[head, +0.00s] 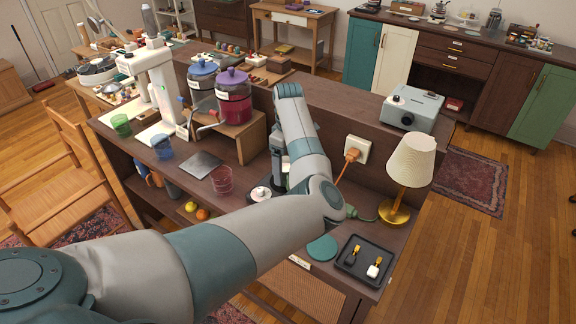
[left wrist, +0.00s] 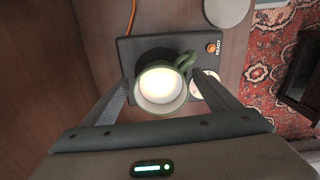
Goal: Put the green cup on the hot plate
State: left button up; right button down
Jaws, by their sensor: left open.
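The green cup (left wrist: 162,88) stands upright in the left wrist view, with a pale inside and its handle toward the upper right. It is over the dark hot plate (left wrist: 139,49), which has an orange knob and the word READY. The cup appears to rest on the plate's round dark heating surface, but its base is hidden. My left gripper (left wrist: 160,84) is open, with one finger on each side of the cup; I cannot tell whether they touch it. In the head view my left arm hides most of the plate and cup. My right gripper is not in view.
A lamp (head: 410,165), an outlet box with an orange cord (head: 353,151), a teal disc (head: 322,248) and a black tray (head: 366,259) stand to the right. A pink glass (head: 222,180) and a drink dispenser (head: 234,101) stand to the left.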

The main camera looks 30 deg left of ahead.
pick_arm(q)
jog(key=shift+r, duration=0.15)
notch_tip(320, 180, up, 12)
jog(key=b, duration=0.3)
jog(key=shift+b, duration=0.35)
